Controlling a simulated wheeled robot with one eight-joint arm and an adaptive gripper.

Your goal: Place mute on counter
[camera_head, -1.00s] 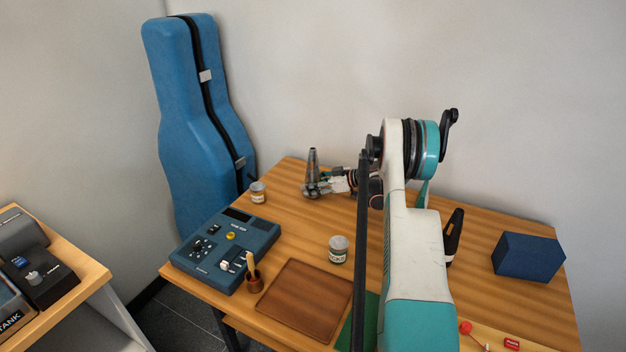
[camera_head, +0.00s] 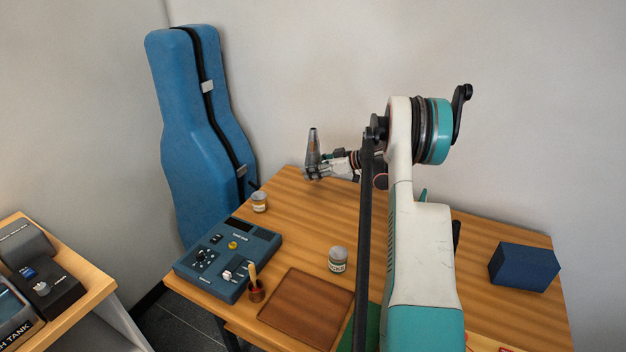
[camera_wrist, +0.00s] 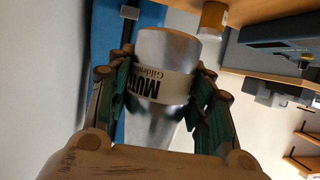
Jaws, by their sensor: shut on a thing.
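The mute (camera_head: 312,146) is a silver metal cone, narrow end up in the head view, over the back edge of the wooden table. In the wrist view the mute (camera_wrist: 167,50) shows a pale label with dark letters starting "MUT". My gripper (camera_head: 314,173) is shut on its lower, wider part. In the wrist view the dark green fingers of my gripper (camera_wrist: 166,88) press on it from both sides. The mute looks raised off the table (camera_head: 300,225); the exact gap is hard to tell.
A blue instrument case (camera_head: 205,140) leans on the wall at left. A blue tuner-like device (camera_head: 228,262), small jars (camera_head: 338,259) and a brown mat (camera_head: 306,308) are on the table. A dark blue box (camera_head: 524,267) sits at right. Another wood-topped counter (camera_head: 95,292) stands at far left.

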